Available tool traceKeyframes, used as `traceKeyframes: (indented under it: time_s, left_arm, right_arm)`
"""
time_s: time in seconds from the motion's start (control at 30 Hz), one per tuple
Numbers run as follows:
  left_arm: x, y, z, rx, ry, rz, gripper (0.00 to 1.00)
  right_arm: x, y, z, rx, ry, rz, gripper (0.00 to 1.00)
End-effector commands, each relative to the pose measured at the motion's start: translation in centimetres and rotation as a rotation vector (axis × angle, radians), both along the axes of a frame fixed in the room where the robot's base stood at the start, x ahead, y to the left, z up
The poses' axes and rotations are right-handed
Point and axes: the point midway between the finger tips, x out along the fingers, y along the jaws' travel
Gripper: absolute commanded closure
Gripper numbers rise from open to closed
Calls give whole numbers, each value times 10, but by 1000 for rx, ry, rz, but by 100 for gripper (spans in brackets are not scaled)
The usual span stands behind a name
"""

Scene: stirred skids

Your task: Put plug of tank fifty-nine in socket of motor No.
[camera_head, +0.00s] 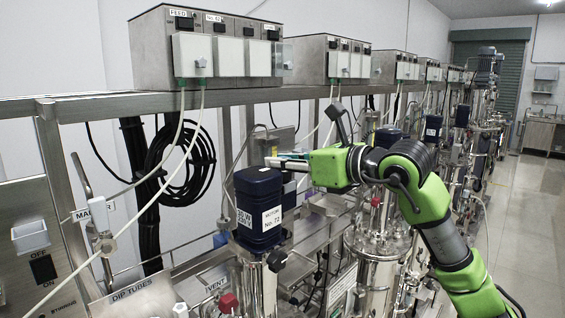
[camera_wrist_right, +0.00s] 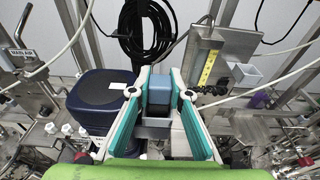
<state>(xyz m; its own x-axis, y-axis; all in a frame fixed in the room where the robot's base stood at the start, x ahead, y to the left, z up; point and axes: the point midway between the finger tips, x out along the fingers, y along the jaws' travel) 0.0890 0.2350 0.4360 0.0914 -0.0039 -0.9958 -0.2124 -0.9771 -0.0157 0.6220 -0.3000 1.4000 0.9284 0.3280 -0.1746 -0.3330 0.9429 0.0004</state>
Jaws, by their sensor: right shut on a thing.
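A dark blue motor (camera_head: 258,208) with a white label that seems to read "MOTOR No.72" stands upright on a steel vessel. It also shows left of the fingers in the right wrist view (camera_wrist_right: 97,98). My right gripper (camera_head: 283,161) reaches in from the right, its fingertips just beside the motor's upper right. In the wrist view my right gripper (camera_wrist_right: 160,82) is shut on a small blue-grey block (camera_wrist_right: 158,94), which looks like a plug. In the head view the block is hard to make out. A socket on the motor cannot be made out. My left gripper is out of view.
A steel control box (camera_head: 207,48) with white plugs and hanging white cables stands on the rail (camera_head: 235,97) above. Similar boxes recede to the right. A black coiled hose (camera_head: 185,165) hangs behind the motor. A steel box with a yellow strip (camera_wrist_right: 222,62) is right of the fingers.

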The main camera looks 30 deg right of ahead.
Motion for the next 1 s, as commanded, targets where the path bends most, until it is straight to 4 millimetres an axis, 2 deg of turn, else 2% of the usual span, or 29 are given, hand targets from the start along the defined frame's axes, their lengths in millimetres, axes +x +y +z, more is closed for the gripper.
traceKeyframes:
  time_s: [0.2, 1.0]
  left_arm:
    - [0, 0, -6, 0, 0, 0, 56]
    - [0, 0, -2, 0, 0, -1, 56]
  right_arm:
    - [0, 0, -7, 0, 0, 0, 100]
    - [0, 0, 1, 0, 0, 0, 100]
